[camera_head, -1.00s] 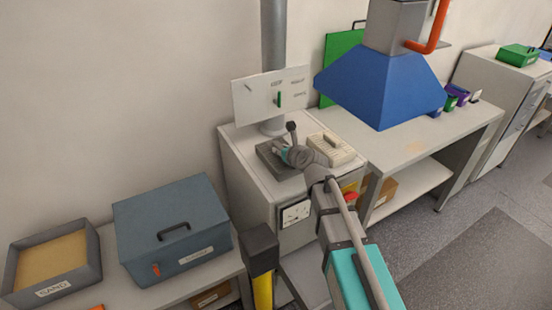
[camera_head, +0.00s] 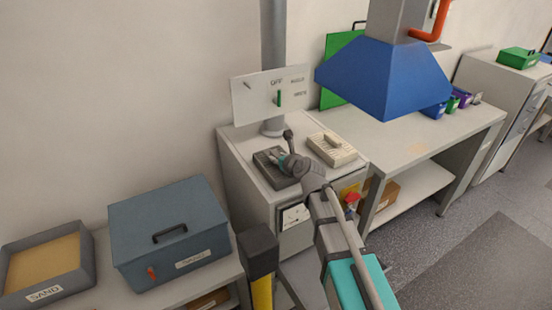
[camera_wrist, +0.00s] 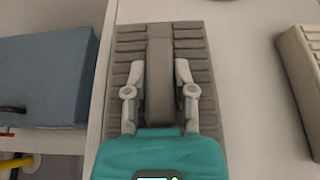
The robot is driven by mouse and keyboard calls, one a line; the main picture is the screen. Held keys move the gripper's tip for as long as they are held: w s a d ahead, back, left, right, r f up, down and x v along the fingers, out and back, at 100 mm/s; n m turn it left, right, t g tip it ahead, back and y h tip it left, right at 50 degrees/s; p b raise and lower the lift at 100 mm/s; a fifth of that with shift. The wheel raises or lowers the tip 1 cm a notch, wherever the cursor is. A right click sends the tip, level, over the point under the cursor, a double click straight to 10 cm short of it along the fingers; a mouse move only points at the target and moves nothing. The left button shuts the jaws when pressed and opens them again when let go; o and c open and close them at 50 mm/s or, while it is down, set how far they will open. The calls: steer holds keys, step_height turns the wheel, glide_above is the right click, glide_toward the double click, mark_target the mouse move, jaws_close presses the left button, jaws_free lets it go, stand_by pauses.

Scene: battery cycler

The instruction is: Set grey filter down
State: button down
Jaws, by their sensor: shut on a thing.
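The grey filter (camera_wrist: 125,58) is a dark grey ribbed slab with a raised bar along its middle. In the wrist view my gripper (camera_wrist: 160,75) is shut on that bar, one finger on each side. In the head view the grey filter (camera_head: 265,160) is on or just above the left part of the white cabinet top (camera_head: 240,143); I cannot tell whether it touches. My gripper (camera_head: 279,157) covers part of it. A cream filter (camera_head: 331,149) lies to its right on the same top, and its edge shows in the wrist view (camera_wrist: 301,85).
A switch panel (camera_head: 271,97) and a grey pipe (camera_head: 273,50) stand behind the filters. A blue hood (camera_head: 385,78) hangs at the right. A blue-grey box (camera_head: 170,230) and a sand tray (camera_head: 45,260) stand on the lower left bench.

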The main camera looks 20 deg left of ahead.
steer(key=shift+f, duration=0.15)
steer(key=shift+c, duration=2.2)
jaws_free()
steer(key=shift+r, duration=0.2)
steer(key=shift+s+d+r, duration=0.15)
steer(key=shift+s+d, duration=0.05)
steer(key=p+v, duration=0.4)
steer(key=v, duration=0.7)
steer(key=shift+d+p, duration=0.25)
steer(key=shift+p, duration=0.05)
steer(key=shift+s+r, duration=0.1)
